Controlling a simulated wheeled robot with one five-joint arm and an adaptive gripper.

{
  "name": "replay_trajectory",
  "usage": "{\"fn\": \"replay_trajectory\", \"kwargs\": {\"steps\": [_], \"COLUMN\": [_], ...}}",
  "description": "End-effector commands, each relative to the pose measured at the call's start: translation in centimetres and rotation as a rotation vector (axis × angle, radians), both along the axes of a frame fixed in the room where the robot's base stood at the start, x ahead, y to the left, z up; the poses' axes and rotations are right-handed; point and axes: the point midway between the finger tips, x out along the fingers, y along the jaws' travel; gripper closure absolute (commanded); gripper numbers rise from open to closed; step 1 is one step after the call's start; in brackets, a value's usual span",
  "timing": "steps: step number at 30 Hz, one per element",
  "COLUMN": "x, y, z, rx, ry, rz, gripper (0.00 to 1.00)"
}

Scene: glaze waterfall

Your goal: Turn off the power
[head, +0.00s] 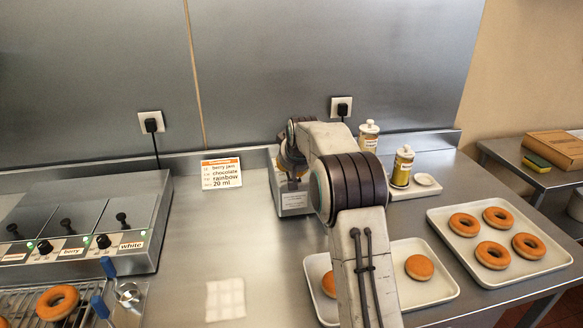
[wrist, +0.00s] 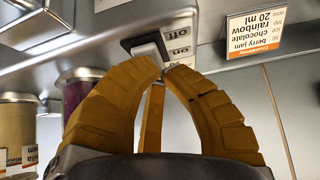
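In the wrist view, a white rocker switch (wrist: 150,48) sits in a dark frame on a metal face. A plate (wrist: 179,42) marked "on" and "off" is beside it, its text upside down. My gripper (wrist: 164,67) has yellow-brown fingers whose tips come together, with nothing seen between them. The tips are right at the switch's lower edge; I cannot tell whether they touch it. In the head view my arm covers most of a metal box (head: 293,201) on the counter, and the switch cannot be made out there.
An order card (head: 221,173) stands left of the box. A glaze unit (head: 90,225) is on the left. Jars (head: 402,167) and a tray of doughnuts (head: 497,274) are on the right. Two wall plugs (head: 152,124) (head: 342,107) are behind.

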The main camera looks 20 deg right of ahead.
Motion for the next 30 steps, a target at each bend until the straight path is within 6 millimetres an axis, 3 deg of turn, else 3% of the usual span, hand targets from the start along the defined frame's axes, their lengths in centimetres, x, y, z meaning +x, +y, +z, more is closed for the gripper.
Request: {"fn": "replay_trajectory", "kwargs": {"steps": [23, 30], "x": [1.2, 0.8], "y": [-0.2, -0.1], "z": [0.4, 2.1], "rx": [0.000, 0.000], "ry": [0.000, -0.002], "rz": [0.000, 0.000], "gripper": [1.00, 1.00]}}
